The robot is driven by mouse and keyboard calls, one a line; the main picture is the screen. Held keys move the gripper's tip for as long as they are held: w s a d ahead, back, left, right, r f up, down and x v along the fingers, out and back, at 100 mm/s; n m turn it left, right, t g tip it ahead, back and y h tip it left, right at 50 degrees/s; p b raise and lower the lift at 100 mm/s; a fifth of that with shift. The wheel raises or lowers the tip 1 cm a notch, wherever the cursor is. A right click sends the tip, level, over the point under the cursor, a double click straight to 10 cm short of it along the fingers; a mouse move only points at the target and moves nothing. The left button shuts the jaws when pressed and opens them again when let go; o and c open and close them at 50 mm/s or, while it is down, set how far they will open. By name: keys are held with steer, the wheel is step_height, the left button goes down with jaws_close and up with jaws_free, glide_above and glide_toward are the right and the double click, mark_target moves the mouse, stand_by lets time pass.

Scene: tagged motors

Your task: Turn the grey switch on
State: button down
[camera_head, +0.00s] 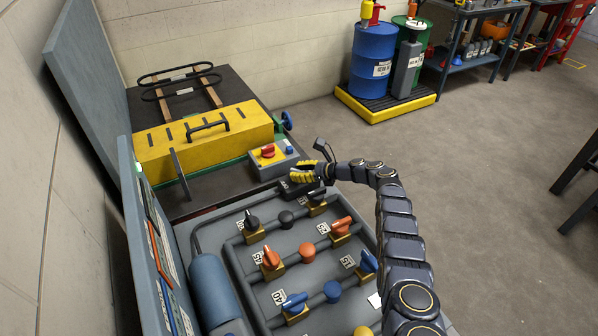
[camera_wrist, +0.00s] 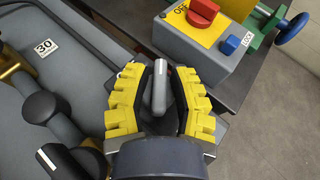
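A grey switch handle (camera_wrist: 159,92) with a pale stripe stands between the fingers in the wrist view. It points up the picture, slightly tilted. My gripper (camera_wrist: 160,74) is open around it, one yellow-padded finger on each side, with visible gaps between handle and pads. In the head view, my gripper (camera_head: 306,172) is at the far right corner of the grey valve panel (camera_head: 183,236), and its fingers and arm largely hide the switch. The switch's base and any on/off marks are hidden by the fingers and wrist.
A control box (camera_head: 273,159) with a red knob (camera_wrist: 203,13) marked OFF and a blue LOCK button (camera_wrist: 229,45) stands just beyond my gripper. Black, orange and blue valve handles cover the panel nearby. A yellow machine cover (camera_head: 205,138) lies behind. Open floor extends right.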

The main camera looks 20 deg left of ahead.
steer(key=shift+f, duration=0.25)
steer(key=shift+w+a+r+m+t, duration=0.1)
steer(key=shift+r+m+t, duration=0.15)
steer(key=shift+m+t, duration=0.2)
steer(key=shift+f+t, duration=0.15)
steer(key=shift+t, duration=0.1)
steer(key=shift+s+f+m, duration=0.15)
steer(key=shift+s+m, duration=0.05)
steer(key=shift+m, duration=0.15)
steer(key=c, duration=0.7)
jaws_free()
steer(key=shift+o, duration=0.2)
steer(key=shift+d+h, duration=0.25)
steer(key=shift+h, duration=0.05)
